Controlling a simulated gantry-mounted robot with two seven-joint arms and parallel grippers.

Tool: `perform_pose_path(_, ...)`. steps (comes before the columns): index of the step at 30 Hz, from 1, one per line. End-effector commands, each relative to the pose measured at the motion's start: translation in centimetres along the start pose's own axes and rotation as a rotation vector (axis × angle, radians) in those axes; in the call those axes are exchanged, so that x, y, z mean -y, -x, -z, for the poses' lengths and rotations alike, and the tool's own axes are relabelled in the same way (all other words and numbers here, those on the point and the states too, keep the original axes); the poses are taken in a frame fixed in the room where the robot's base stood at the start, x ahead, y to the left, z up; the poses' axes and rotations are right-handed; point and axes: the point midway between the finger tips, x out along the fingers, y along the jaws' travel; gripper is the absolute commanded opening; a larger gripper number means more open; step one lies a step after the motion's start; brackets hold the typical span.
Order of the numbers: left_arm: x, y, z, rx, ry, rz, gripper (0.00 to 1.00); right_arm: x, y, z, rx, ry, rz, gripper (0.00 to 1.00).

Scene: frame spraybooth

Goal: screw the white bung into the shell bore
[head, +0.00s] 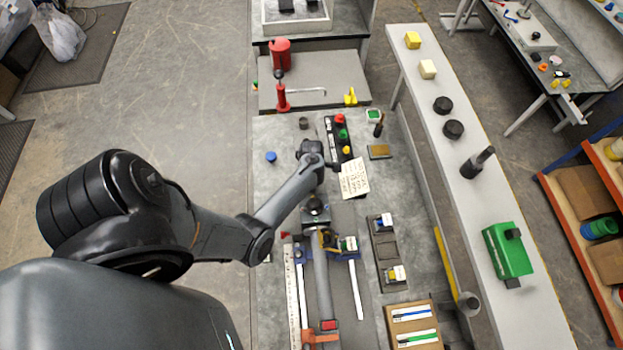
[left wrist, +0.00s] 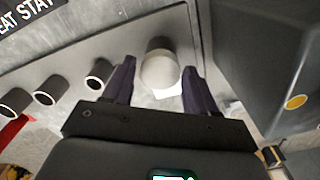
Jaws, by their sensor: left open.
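The white bung (left wrist: 160,72) is a pale round plug in the left wrist view. It sits between the two dark fingers of my left gripper (left wrist: 157,92), which is open around it, with gaps visible at its sides. In the head view my left gripper (head: 332,164) is low over the bench beside the dark rack (head: 333,127), and the bung is hidden there. A grey tube (head: 321,275) lies along the bench nearer me, with a dark rounded part (head: 315,206) at its far end. I cannot make out the shell bore. My right gripper is not in view.
Several open round tubes (left wrist: 97,80) stand left of the bung. Red, green and yellow caps (head: 343,133) line the rack, with a written card (head: 354,178) beside it. A blue cap (head: 271,157) lies to the left. A cardboard tray (head: 413,313) is near right.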

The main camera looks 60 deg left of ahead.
Motion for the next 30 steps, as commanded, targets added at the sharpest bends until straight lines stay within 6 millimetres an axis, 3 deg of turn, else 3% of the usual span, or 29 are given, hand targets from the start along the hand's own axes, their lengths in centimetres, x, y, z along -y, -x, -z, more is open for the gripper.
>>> perform_pose_path(3,-0.01,0.00,0.01,0.000,-0.003,0.000,0.58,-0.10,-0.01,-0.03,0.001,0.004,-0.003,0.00)
perform_pose_path(11,-0.05,0.02,0.02,0.000,-0.006,-0.001,0.18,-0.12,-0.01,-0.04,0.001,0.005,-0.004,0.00)
perform_pose_path(14,-0.07,0.03,0.06,-0.001,-0.044,-0.002,0.16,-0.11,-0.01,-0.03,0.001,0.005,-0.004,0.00)
perform_pose_path(22,-0.12,0.03,0.09,-0.002,-0.371,-0.003,0.16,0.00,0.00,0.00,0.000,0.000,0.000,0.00)
perform_pose_path(30,-0.14,0.05,0.03,-0.001,-0.409,-0.003,0.16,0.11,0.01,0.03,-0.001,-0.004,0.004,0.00)
